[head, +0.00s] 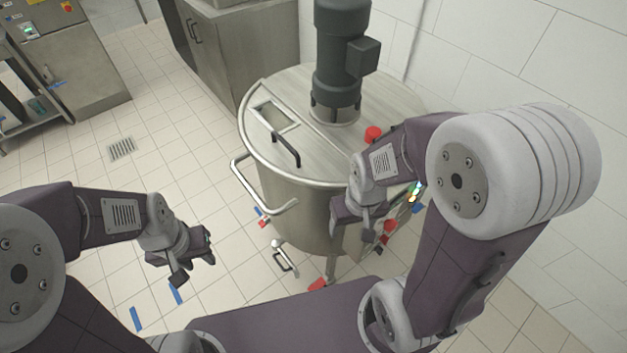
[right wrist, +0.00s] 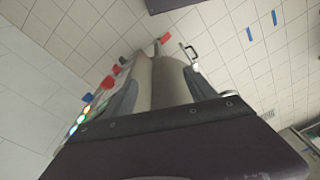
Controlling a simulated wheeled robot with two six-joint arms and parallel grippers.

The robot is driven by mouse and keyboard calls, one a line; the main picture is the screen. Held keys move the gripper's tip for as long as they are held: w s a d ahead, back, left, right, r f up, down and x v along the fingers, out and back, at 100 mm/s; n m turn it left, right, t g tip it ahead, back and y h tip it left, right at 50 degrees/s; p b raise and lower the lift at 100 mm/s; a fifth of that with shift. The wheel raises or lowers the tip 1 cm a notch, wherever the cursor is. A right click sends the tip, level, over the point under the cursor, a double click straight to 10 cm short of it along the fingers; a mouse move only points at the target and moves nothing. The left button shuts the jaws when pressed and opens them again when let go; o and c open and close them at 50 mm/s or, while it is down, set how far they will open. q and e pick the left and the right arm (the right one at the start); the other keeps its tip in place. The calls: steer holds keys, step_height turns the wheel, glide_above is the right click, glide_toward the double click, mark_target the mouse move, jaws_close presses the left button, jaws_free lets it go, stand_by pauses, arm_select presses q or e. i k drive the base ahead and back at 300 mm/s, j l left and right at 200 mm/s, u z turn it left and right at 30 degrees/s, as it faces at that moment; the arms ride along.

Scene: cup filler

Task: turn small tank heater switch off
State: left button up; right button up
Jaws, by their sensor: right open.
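The small steel tank (head: 300,195) stands in the middle of the head view, with a dark motor on its lid. Its control panel shows lit green and yellow lights (head: 413,193) on the right side, partly hidden behind my right arm. In the right wrist view, a row of coloured lights (right wrist: 80,120) shows left of the fingers. I cannot tell which is the heater switch. My right gripper (head: 352,228) is open in front of the tank's side, and its two fingers (right wrist: 160,92) show no held object. My left gripper (head: 194,272) hangs over the floor left of the tank; its jaw opening is unclear.
A curved steel handle (head: 240,180) sticks out on the tank's left side. Red valve handles (head: 388,228) sit low on the right. A steel cabinet (head: 235,45) stands behind, and a white tiled wall (head: 560,60) is close on the right. The floor at left is mostly clear.

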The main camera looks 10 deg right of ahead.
mark_target(384, 238)
steer(key=l+z, duration=0.2)
steer(key=z, duration=0.2)
steer(key=l+z, duration=0.2)
steer(key=z, duration=0.2)
steer(key=i+l+z, duration=0.1)
steer(key=z, duration=0.3)
